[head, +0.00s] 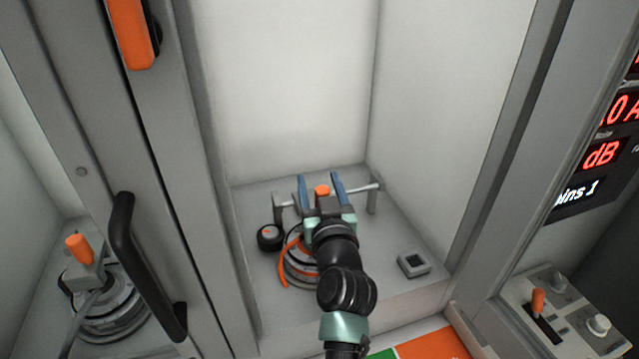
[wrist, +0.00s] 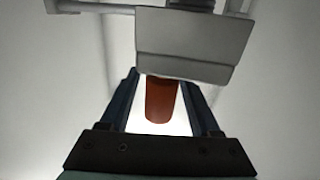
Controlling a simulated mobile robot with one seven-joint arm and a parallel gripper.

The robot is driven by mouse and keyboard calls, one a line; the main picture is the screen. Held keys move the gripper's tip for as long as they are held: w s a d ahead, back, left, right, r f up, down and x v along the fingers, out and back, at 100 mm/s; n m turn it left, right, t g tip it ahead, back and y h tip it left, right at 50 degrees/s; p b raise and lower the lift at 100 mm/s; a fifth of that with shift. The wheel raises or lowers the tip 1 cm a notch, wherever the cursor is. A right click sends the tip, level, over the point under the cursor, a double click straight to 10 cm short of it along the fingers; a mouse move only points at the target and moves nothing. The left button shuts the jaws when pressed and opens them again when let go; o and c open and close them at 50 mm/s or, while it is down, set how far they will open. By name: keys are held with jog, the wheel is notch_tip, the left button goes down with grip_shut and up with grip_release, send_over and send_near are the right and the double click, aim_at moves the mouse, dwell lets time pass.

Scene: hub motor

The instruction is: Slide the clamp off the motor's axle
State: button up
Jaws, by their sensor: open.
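A grey block with an orange handle (head: 322,190), which looks like the clamp, sits at a thin horizontal bar (head: 360,188) between two posts. My gripper (head: 319,178) is open, with its blue fingers on either side of the handle. In the wrist view the orange handle (wrist: 161,101) stands between the fingers with gaps beside it, below the grey block (wrist: 193,45). A round motor (head: 296,264) with an orange curved part lies under my wrist, mostly hidden, so its axle is not visible. Another disc-shaped motor (head: 110,305) carries an orange-handled clamp (head: 80,250) at the left.
A small black round part (head: 269,237) and a small grey square box (head: 413,264) sit on the shelf (head: 400,300). Cabinet walls close in the back and right. A door frame with a black handle (head: 140,265) stands left. A control panel (head: 565,310) is at right.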

grip_shut()
dwell(0.3)
dwell(1.1)
